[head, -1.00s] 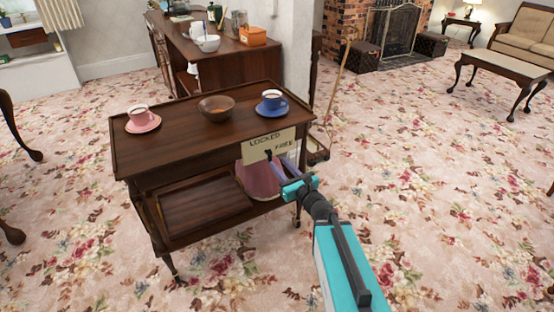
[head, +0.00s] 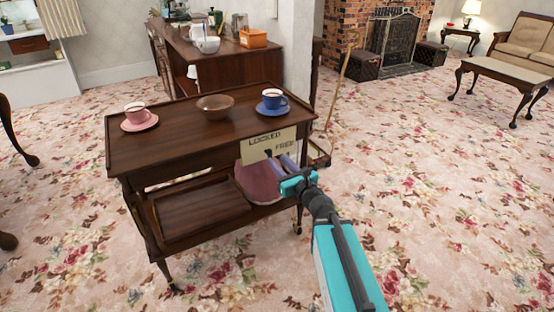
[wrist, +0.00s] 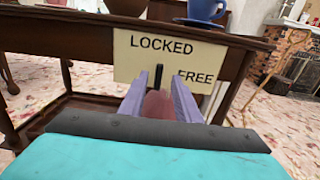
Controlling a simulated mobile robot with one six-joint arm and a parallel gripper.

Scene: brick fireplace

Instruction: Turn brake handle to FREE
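A dark wooden trolley (head: 160,145) stands in front of me with a cream plate lettered LOCKED and FREE (head: 272,144) on its near edge. The plate also fills the middle of the wrist view (wrist: 165,57). The brake handle (wrist: 158,76) is a small black upright bar below LOCKED and left of FREE. My gripper (wrist: 158,98) is open, its two lilac fingers pointing at the plate on either side of the handle's line. I cannot tell whether the fingertips reach past the handle. In the head view my gripper (head: 277,161) is just before the plate.
On the trolley top are a pink cup and saucer (head: 139,121), a brown bowl (head: 215,107) and a blue cup and saucer (head: 273,102). A pink rounded object (head: 258,185) sits on the lower shelf. Open carpet lies right of the trolley.

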